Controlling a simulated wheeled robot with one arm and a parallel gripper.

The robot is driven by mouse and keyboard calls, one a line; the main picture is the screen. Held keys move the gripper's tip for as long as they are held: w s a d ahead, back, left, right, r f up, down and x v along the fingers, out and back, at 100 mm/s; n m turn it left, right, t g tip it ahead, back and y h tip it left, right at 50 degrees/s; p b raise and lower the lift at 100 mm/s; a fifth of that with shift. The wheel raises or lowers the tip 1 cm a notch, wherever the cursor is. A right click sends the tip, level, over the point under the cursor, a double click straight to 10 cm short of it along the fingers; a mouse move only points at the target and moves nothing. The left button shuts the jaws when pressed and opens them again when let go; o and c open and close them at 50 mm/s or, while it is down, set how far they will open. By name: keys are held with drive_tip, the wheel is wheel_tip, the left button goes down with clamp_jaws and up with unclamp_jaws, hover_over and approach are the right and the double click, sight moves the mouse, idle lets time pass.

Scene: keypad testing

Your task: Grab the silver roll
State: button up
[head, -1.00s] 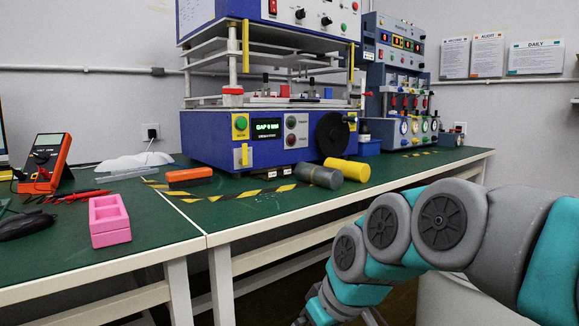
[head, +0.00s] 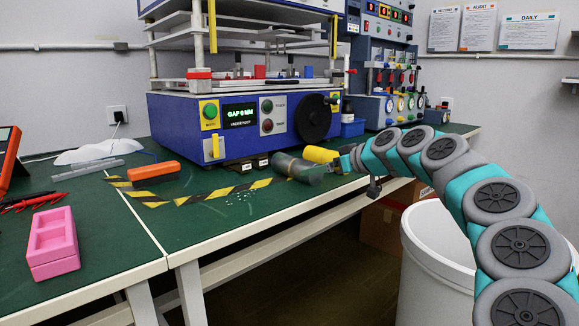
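The silver roll (head: 291,164) is a dark grey cylinder lying on its side on the green bench top, in front of the blue machine. Its right end is close to my gripper (head: 340,163). My gripper is at the end of the grey and teal arm, which reaches in from the right over the bench edge. It is small and partly lost against the yellow roll (head: 318,153) behind it. I cannot tell whether its fingers touch the silver roll or whether they are open or shut.
The blue machine (head: 174,125) with a black wheel stands just behind the rolls. Yellow-black tape (head: 222,192) marks the bench (head: 190,235) to their left. An orange block (head: 153,171) and a pink tray (head: 53,250) lie farther left. A white bin (head: 437,265) stands below my arm.

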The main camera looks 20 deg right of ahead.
sight(296, 168)
drive_tip(key=x, duration=0.7)
drive_tip(key=shift+w+a, duration=0.2)
drive_tip(key=shift+a, duration=0.1)
drive_tip(key=shift+r, duration=0.1)
drive_tip(key=c, duration=1.2)
drive_tip(key=shift+o, duration=0.2)
drive_tip(key=shift+r, duration=0.15)
